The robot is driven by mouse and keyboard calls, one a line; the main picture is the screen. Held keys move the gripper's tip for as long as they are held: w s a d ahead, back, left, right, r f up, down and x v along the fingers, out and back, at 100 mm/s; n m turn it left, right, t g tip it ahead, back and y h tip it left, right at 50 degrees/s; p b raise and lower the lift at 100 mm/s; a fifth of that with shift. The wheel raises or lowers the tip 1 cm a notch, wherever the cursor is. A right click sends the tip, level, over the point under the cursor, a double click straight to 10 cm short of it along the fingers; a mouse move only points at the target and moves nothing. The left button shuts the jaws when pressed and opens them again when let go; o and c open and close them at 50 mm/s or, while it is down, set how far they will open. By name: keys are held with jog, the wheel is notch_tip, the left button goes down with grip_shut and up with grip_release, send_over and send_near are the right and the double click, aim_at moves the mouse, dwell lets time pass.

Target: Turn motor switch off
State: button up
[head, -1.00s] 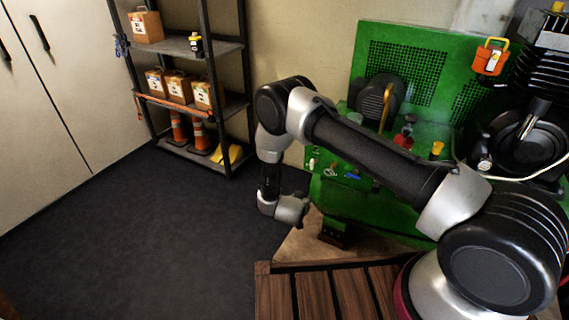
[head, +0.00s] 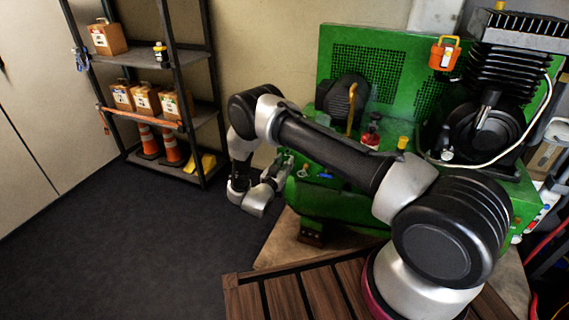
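The green machine (head: 345,200) stands right of centre, with a dark motor (head: 347,97) in front of its meshed green back panel (head: 335,45). I cannot tell which part is the motor switch. A small light-coloured fitting (head: 303,171) and a small blue handle (head: 325,175) show on the machine's left front. My gripper (head: 284,166) is at the machine's left end, close to these fittings. It is small and partly hidden, so I cannot tell whether it is open or touching anything. My forearm hides part of the machine's front.
An orange box (head: 445,54) is on the right of the panel, beside a black finned compressor (head: 506,70). A red fitting (head: 371,132) and a yellow cap (head: 403,142) stand behind my arm. A shelf rack (head: 188,90) is at left. The dark floor (head: 130,245) is clear.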

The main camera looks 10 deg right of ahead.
jog(key=shift+w+d, duration=0.15)
jog(key=shift+w, duration=0.05)
grip_shut()
jog(key=shift+s+m, duration=0.1)
jog(key=shift+m, duration=0.2)
jog(key=f+m, duration=0.1)
jog(key=m, duration=0.4)
jog(key=s+d+m, duration=0.1)
jog(key=m, duration=0.5)
jog(key=d+f+m, duration=0.1)
jog(key=m, duration=0.5)
jog(key=shift+s+f, duration=0.25)
jog(key=shift+f, duration=0.1)
jog(key=shift+m, duration=0.3)
